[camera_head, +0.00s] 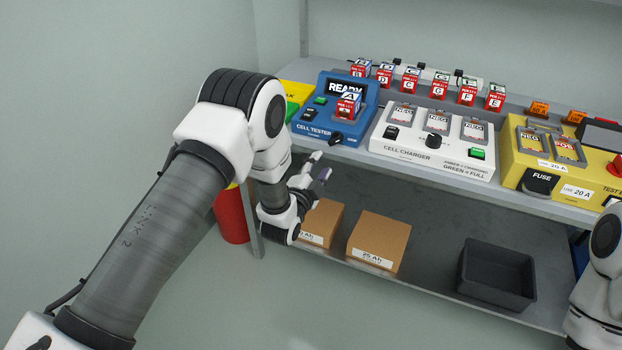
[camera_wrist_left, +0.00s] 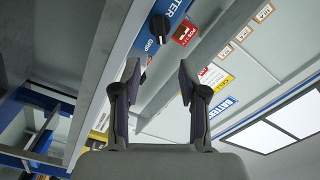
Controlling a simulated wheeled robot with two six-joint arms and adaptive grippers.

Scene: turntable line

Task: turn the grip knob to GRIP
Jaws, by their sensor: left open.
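The blue cell tester (camera_head: 322,110) stands at the left of the upper shelf, its screen reading READY. The black grip knob (camera_head: 336,138) is on its lower front edge. The knob also shows in the left wrist view (camera_wrist_left: 159,29), beside a GRIP label and a red label; its exact setting is too small to tell. My left gripper (camera_head: 320,166) is open and empty, just below and in front of the knob. In the wrist view its fingertips (camera_wrist_left: 159,72) are apart, with the knob beyond the gap, not touched. My right gripper is out of view.
A white cell charger (camera_head: 431,155) and a yellow fuse tester (camera_head: 512,160) stand to the right. Several red-labelled cells line the back. Two cardboard boxes (camera_head: 378,241) and a dark bin (camera_head: 497,273) are on the lower shelf. A red cylinder (camera_head: 231,218) stands left.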

